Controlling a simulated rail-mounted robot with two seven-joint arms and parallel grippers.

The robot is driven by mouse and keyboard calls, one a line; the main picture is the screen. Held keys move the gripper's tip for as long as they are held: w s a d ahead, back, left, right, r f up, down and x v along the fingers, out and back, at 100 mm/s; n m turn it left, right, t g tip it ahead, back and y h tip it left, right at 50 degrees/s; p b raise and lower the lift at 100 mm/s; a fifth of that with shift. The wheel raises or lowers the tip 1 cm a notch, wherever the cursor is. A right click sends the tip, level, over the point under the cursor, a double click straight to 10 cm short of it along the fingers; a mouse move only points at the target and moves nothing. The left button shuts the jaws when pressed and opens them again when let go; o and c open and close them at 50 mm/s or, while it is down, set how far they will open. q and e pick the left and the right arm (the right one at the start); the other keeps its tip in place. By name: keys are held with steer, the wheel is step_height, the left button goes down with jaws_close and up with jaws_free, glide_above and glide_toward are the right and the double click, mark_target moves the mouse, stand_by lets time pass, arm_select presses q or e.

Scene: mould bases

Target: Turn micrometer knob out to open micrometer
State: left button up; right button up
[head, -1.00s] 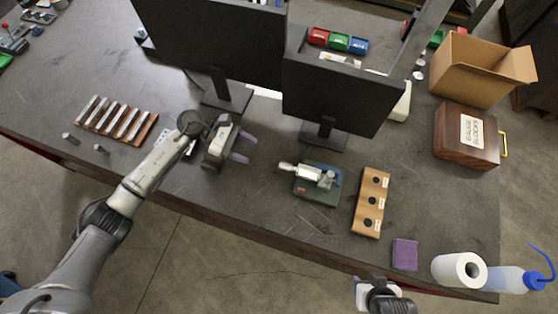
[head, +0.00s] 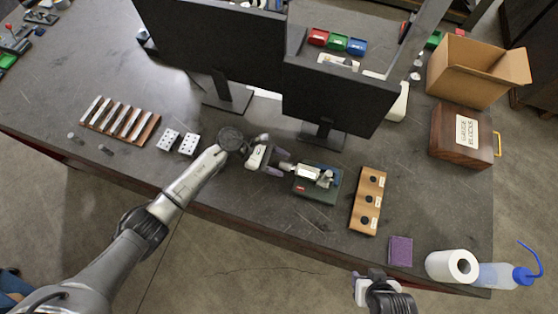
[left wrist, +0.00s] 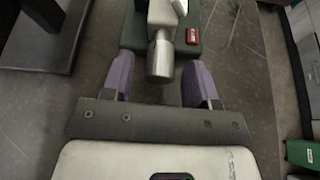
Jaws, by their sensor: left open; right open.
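The micrometer (head: 308,172) lies on a dark green base (head: 316,192) on the table, in the middle of the head view. Its silver knob (left wrist: 161,62) points toward my left gripper in the left wrist view. My left gripper (head: 280,162) is open, with its purple fingers on either side of the knob's end. The left wrist view shows gaps between the knob and both fingers (left wrist: 160,85), and no contact is visible. My right gripper (head: 362,276) is at the bottom of the head view, away from the micrometer; its fingers are hard to make out.
A wooden block with several dark round pieces (head: 368,200) stands right of the micrometer. A monitor (head: 335,95) stands behind it. A purple block (head: 400,251), a paper roll (head: 452,266) and a wash bottle (head: 497,275) are at the front right edge.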

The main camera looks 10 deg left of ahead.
arm_select(q)
steer(key=shift+c, duration=0.5)
steer(key=c, duration=0.8)
steer(key=shift+w+f+n+g+b, duration=0.15)
steer(key=shift+n+g+b, duration=0.15)
steer(key=shift+n+b, duration=0.55)
steer(key=shift+n+g+b, duration=0.45)
steer(key=shift+g+b, duration=0.15)
steer(key=shift+b, duration=0.65)
steer(key=shift+n+g+b, duration=0.6)
steer(key=shift+n+b, duration=0.3)
steer(key=shift+b, duration=0.2)
steer(key=shift+c, duration=0.2)
steer(key=o, duration=0.9)
